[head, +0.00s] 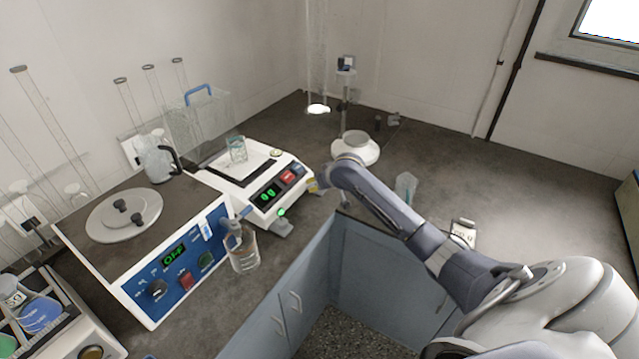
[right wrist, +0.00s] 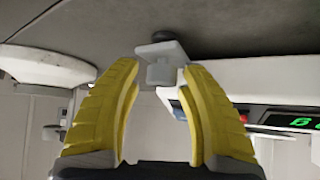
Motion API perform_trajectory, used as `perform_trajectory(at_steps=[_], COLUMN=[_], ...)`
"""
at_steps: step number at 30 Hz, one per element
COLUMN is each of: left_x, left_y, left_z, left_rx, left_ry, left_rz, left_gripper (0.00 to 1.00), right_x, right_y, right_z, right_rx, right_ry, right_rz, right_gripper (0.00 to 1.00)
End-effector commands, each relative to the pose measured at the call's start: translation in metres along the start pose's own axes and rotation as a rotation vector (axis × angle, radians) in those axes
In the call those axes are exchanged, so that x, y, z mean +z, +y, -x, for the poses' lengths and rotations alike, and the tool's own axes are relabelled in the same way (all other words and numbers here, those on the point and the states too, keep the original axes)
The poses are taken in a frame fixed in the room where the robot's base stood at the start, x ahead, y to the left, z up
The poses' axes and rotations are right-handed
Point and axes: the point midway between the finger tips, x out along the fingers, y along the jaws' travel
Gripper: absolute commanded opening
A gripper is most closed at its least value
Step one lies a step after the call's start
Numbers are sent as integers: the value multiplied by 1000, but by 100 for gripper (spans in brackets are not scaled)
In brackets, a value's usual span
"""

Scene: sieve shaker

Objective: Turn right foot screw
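The balance (head: 262,185) stands on the counter with a glass beaker (head: 238,150) on its pan and a green "0 g" display. Its right foot screw (right wrist: 160,74), a pale knob below a pale bracket, shows in the right wrist view. In the right wrist view the gripper (right wrist: 163,67) is open, with a fingertip on either side of the knob and visible gaps. My left gripper is not in view.
A blue-fronted device (head: 180,265) with a round plate stands left of the balance. A white rounded vessel (head: 358,150) stands behind my right forearm. The counter at right is mostly clear.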

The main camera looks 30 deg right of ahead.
Motion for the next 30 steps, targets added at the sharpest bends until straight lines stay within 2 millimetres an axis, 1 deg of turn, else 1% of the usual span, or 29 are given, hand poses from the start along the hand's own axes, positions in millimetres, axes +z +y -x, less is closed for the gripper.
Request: perform_trajectory(at_steps=[17,23,30], left_x=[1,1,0], left_y=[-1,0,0], left_z=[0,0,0], left_rx=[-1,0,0], left_ry=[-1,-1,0], left_rz=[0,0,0], left_gripper=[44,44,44], right_x=[0,1,1], right_y=[-3,-2,-1], right_z=[0,0,0], right_rx=[-15,-71,-174], right_ry=[0,-1,-1], right_rz=[8,64,168], right_gripper=[51,51,51])
